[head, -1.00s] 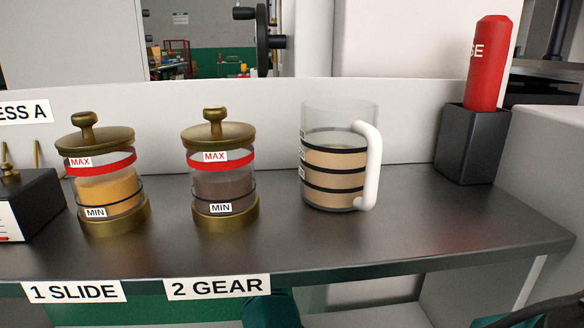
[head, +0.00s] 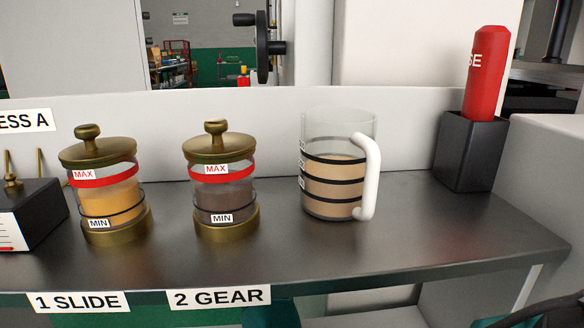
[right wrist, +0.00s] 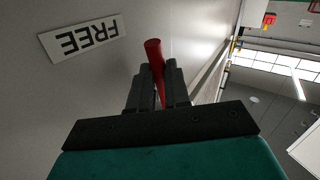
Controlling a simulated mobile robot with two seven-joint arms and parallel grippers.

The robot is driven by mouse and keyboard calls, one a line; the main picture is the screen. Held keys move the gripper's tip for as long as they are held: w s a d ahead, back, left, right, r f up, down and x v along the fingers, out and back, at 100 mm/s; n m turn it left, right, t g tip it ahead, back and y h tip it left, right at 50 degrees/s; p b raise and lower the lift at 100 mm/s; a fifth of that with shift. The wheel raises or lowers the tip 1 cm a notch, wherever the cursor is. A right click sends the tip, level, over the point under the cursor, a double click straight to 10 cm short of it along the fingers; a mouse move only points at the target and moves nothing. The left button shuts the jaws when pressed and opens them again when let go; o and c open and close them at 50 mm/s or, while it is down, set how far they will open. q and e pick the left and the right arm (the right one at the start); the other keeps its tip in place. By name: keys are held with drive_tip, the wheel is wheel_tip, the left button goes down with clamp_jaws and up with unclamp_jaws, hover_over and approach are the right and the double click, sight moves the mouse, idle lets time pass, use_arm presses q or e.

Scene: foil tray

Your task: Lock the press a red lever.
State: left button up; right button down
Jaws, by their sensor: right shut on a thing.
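The red lever (right wrist: 154,60) shows in the right wrist view as a round red rod. It stands between the two dark fingers of my right gripper (right wrist: 158,82), which is shut on it. The lever's tip sticks out beyond the fingers, and its base is hidden. A white label reading FREE (right wrist: 80,40), upside down in this view, is on the pale panel to the left of the lever. The lever is not visible in the head view. My left gripper is in neither current view.
In the head view, two brass-lidded jars (head: 101,200) (head: 222,200) and a clear jug (head: 322,185) with a white handle stand on a dark shelf (head: 400,235). A red tube (head: 487,75) stands in a black holder (head: 468,150). A black box (head: 35,205) sits at left.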

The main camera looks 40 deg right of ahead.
use_arm(q)
drive_tip(key=a+r+p, duration=0.1)
drive_tip(key=p, duration=0.1)
drive_tip(key=s+a+r+p, duration=0.1)
drive_tip(key=p, duration=0.1)
drive_tip(key=shift+y, duration=0.4)
use_arm(e)
drive_tip(key=shift+s+a+r+n+g+y, duration=0.25)
drive_tip(key=shift+s+n+y, duration=0.1)
drive_tip(key=shift+y, duration=0.1)
drive_tip(key=shift+s+a+r+n+g+y, duration=0.15)
drive_tip(key=shift+s+n+g+y, duration=0.15)
drive_tip(key=shift+y, duration=0.15)
use_arm(q)
drive_tip(key=shift+d, duration=0.1)
use_arm(e)
drive_tip(key=c, duration=1.4)
unclamp_jaws()
use_arm(q)
drive_tip(key=shift+r+p, duration=0.1)
drive_tip(key=shift+p, duration=0.2)
